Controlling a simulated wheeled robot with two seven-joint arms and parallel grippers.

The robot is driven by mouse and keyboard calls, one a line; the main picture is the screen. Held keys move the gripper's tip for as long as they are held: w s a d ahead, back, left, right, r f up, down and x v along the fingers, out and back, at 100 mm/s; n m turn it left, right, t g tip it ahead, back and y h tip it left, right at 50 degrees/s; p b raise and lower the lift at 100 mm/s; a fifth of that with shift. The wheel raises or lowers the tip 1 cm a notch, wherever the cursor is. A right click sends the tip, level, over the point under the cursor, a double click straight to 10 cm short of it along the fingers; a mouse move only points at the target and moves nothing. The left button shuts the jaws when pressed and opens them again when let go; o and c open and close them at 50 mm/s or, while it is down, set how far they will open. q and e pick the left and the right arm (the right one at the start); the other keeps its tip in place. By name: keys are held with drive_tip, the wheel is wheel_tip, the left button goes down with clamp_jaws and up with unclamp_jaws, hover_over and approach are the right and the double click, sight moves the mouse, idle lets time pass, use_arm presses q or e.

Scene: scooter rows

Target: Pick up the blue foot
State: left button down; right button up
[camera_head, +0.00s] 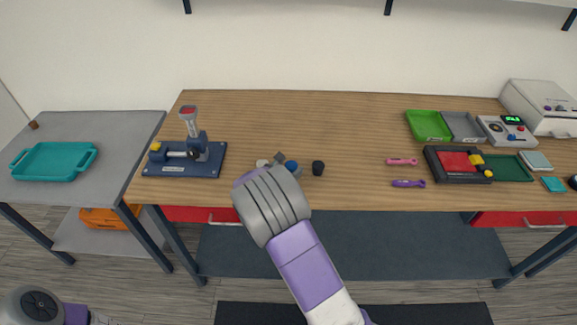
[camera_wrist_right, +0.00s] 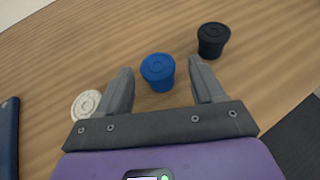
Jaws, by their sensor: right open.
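The blue foot (camera_wrist_right: 157,72) is a small round cap-like piece standing on the wooden table. In the head view the blue foot (camera_head: 292,167) shows partly behind my right arm. My right gripper (camera_wrist_right: 160,68) is open, with one finger on each side of the blue foot in the wrist view, and gaps show on both sides. I cannot tell how far the fingertips are above the table. In the head view my right gripper (camera_head: 281,161) is mostly hidden by my own wrist. My left gripper is not in view.
A black foot (camera_wrist_right: 212,40) stands close right of the blue one, and a white foot (camera_wrist_right: 86,104) lies to the left. A blue press fixture (camera_head: 187,160) is further left. Pink (camera_head: 402,161) and purple tools (camera_head: 408,183) and trays lie right. The table's back middle is clear.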

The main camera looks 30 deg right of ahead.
sight(290, 166)
drive_tip(key=shift+w+d+f, duration=0.15)
drive_tip(key=shift+d+f, duration=0.1)
drive_tip(key=shift+d, duration=0.25)
drive_tip(key=b+x, duration=0.1)
drive_tip(key=x, duration=0.2)
drive_tip(key=shift+w+f, duration=0.25)
drive_tip(key=shift+w, duration=0.1)
drive_tip(key=shift+w+d, duration=0.1)
drive_tip(key=shift+d, duration=0.2)
drive_tip(key=shift+c, duration=0.3)
drive_tip(key=c, duration=1)
